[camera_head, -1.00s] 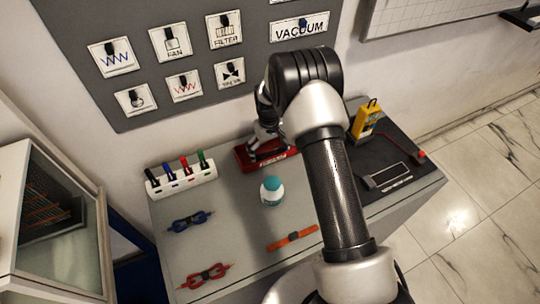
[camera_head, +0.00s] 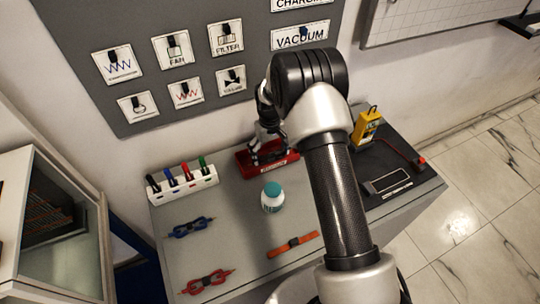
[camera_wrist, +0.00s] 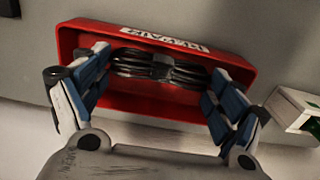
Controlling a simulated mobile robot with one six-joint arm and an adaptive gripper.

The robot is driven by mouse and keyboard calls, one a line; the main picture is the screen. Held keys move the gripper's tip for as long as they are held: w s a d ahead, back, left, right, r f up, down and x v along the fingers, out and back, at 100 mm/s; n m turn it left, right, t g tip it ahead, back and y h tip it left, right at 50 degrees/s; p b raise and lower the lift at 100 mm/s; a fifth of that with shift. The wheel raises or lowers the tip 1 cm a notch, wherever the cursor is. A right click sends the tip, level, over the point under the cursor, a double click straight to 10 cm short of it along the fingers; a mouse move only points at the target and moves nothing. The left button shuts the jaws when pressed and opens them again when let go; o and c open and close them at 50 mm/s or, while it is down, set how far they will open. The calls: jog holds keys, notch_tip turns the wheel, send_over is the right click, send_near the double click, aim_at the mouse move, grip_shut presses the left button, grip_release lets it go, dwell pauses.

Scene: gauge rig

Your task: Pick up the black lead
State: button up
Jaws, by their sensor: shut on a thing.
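The black lead (camera_wrist: 157,67) is a coiled bundle with a dark band around its middle, lying in a red tray (camera_wrist: 235,63). In the wrist view my gripper (camera_wrist: 155,75) has one blue-padded finger at each end of the bundle and is shut on it. The lead appears still within the tray's walls. In the head view the red tray (camera_head: 245,165) stands at the back of the grey bench, and my gripper (camera_head: 268,143) is over it, mostly hidden by my arm. The lead itself is hard to make out there.
A white rack of coloured markers (camera_head: 183,184) stands left of the tray. A yellow meter (camera_head: 367,126) is at right. A labelled panel (camera_head: 125,112) rises behind.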

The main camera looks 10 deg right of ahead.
aim_at(270, 154)
notch_tip(270, 154, up, 17)
jog(key=p, duration=0.3)
jog(key=shift+r+p, duration=0.2)
jog(key=shift+p, duration=0.15)
jog(key=shift+s, duration=0.1)
jog(key=s+f+m+b, duration=0.1)
jog(key=s+f+m, duration=0.1)
jog(key=s, duration=1.3)
jog(key=shift+s, duration=0.3)
